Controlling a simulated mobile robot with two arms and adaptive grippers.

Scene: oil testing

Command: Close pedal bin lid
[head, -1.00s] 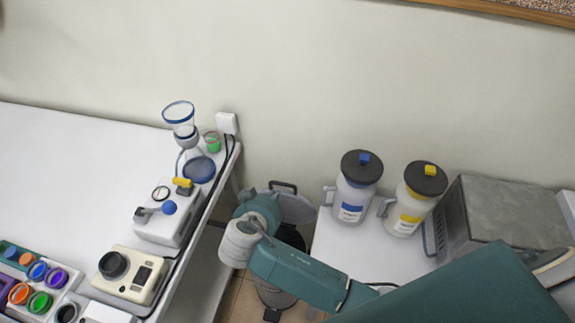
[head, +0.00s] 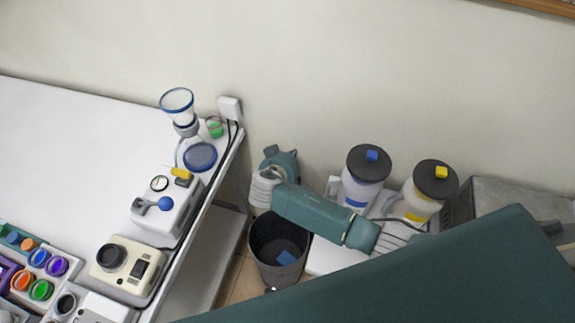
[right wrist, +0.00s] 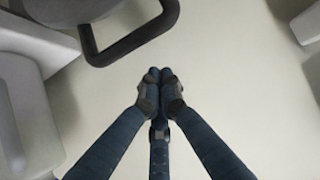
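The dark grey pedal bin (head: 278,272) stands on the floor between the two tables. Its round mouth is uncovered, and a blue item (head: 286,258) lies inside. My right wrist is above the bin's far rim, near the wall, and hides the lid in the head view. My right gripper (right wrist: 160,76) has its fingers together at the tips, with nothing seen between them. A dark loop-shaped handle (right wrist: 133,45), possibly the lid's, is just beyond and left of the tips, apart from them. My left gripper is out of view.
The white table (head: 75,135) on the left carries a glass funnel device (head: 182,112) and testers near its edge. Right of the bin, a blue-marked jug (head: 360,185) and a yellow-marked jug (head: 415,205) stand beside a grey box (head: 500,198). My arm passes close in front of them.

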